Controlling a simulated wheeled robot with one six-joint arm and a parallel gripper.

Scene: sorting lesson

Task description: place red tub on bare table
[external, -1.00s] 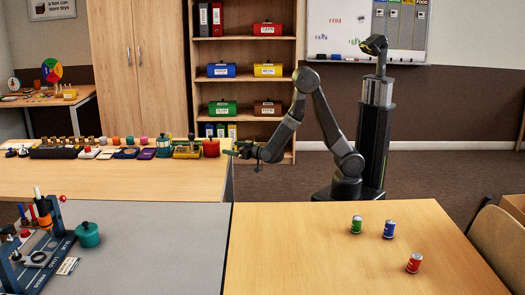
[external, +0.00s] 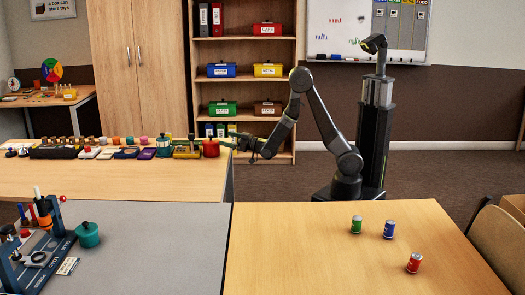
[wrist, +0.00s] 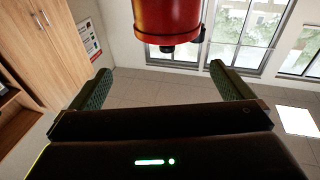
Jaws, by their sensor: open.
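The red tub (external: 211,149) stands upright at the right end of the row on the back wooden table (external: 160,182), near that table's right edge. My gripper (external: 229,147) is just to the right of the tub, at about its height, with its fingers pointing at it. In the wrist view the tub (wrist: 167,18) is at the top, partly cut off, beyond the open fingers (wrist: 162,72). Nothing is between the fingers. In the external view I cannot tell whether a fingertip touches the tub.
A yellow-based tray (external: 187,152) and a teal pot (external: 164,147) stand left of the tub. The front of the back table is bare. The right table (external: 310,250) holds three cans (external: 388,229). The grey table (external: 160,255) holds a blue rack and a teal tub (external: 88,235).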

